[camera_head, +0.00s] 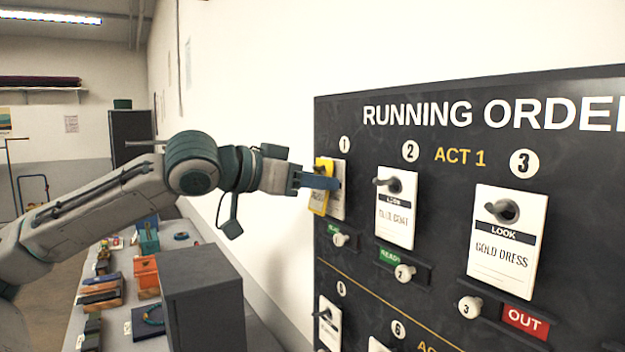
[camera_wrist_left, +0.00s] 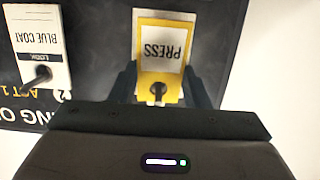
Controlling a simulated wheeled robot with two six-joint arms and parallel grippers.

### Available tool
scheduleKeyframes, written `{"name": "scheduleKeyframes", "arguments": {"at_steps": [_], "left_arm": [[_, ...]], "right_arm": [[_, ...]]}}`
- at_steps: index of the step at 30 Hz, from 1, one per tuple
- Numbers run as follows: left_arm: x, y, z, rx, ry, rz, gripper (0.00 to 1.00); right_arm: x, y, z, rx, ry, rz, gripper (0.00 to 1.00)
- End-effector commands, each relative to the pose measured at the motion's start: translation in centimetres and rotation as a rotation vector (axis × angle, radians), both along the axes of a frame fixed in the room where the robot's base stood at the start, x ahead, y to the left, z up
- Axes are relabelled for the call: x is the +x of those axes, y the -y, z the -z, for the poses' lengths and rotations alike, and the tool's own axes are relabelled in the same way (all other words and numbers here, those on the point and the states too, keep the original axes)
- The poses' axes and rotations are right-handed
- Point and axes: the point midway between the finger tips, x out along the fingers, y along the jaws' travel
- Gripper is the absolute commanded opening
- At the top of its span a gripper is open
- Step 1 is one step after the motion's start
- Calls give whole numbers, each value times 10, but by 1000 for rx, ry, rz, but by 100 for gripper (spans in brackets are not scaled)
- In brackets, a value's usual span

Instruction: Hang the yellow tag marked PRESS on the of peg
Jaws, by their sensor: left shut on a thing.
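The yellow tag (camera_head: 319,200) has a white label, which reads PRESS upside down in the left wrist view (camera_wrist_left: 160,45). My left gripper (camera_head: 323,183) is shut on it, with a dark finger on each side in the left wrist view (camera_wrist_left: 158,86). The tag is in front of the white card (camera_head: 338,196) under number 1 on the dark board (camera_head: 450,153). A dark round shape, peg or hole, shows at the tag's hole end; I cannot tell whether the peg passes through. The fingers hide the peg in the head view. My right gripper is not in view.
The BLUE COAT card (camera_wrist_left: 38,40) hangs on the neighbouring peg under number 2. The GOLD DRESS card (camera_head: 507,240) hangs under number 3. A grey box (camera_head: 203,300) and a table with an orange box (camera_head: 145,275) are below my left arm.

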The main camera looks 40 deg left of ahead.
Motion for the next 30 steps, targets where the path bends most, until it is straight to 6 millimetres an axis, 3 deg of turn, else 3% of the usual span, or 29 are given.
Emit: {"name": "scheduleKeyframes", "arguments": {"at_steps": [4, 5, 9, 20, 30], "left_arm": [[0, 0, 0, 0, 0, 0, 22], [0, 0, 0, 0, 0, 0, 44], [0, 0, 0, 0, 0, 0, 68], [-3, -1, 0, 1, 3, -2, 68], [-39, -12, -4, 0, 7, -3, 68]], "right_arm": [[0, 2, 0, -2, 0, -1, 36], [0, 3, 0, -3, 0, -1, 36], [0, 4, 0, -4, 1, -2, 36], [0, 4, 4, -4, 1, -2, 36], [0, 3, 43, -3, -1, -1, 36]]}}
